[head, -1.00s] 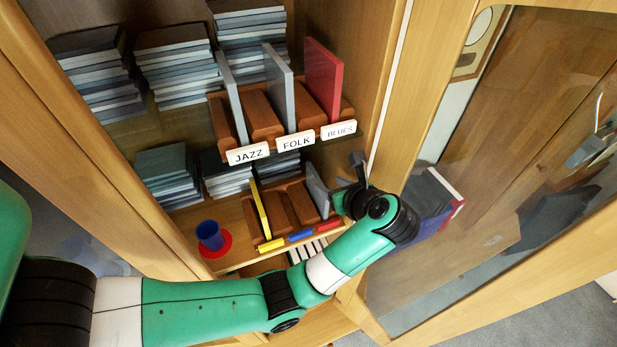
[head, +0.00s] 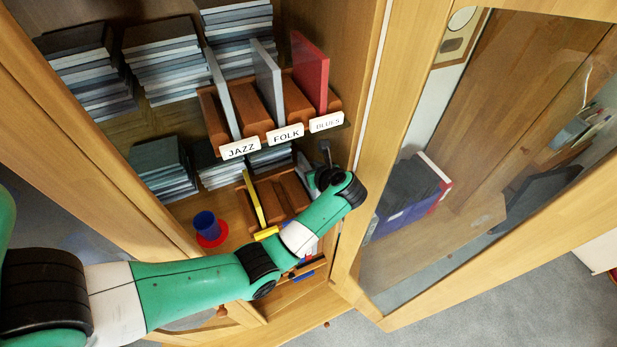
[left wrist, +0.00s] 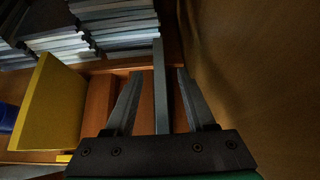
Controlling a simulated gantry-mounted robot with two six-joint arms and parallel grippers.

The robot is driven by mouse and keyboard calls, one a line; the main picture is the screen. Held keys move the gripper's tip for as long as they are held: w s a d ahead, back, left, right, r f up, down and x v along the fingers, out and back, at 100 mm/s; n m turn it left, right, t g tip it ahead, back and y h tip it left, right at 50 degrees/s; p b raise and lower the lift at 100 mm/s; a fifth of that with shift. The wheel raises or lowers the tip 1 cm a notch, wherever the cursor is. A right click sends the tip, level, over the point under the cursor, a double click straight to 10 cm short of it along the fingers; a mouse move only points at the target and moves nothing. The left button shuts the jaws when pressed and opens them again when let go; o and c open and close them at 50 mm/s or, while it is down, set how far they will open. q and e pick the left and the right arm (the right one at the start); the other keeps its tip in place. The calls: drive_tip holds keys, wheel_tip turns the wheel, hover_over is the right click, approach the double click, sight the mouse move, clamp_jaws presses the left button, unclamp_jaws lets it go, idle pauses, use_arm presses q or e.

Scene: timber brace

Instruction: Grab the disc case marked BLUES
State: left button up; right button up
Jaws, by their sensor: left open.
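The BLUES label (head: 327,122) is on the upper shelf's right front, with a red case (head: 311,72) standing upright in the slot behind it. Grey cases stand behind the JAZZ label (head: 240,149) and the FOLK label (head: 286,134). My left gripper (head: 325,152) is below the BLUES label, at the lower rack. In the left wrist view its open fingers (left wrist: 160,76) are on either side of an upright thin grey case (left wrist: 160,100), with gaps on both sides. My right gripper is out of view.
A yellow case (head: 254,200) stands to the left in the lower rack, also in the left wrist view (left wrist: 48,105). A blue cup (head: 205,224) is farther left. Case stacks (head: 78,75) stand behind. The cabinet wall (left wrist: 255,80) is close on the right.

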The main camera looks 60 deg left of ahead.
use_arm(q)
drive_tip(key=shift+a+f, duration=0.15)
clamp_jaws()
idle(1.4)
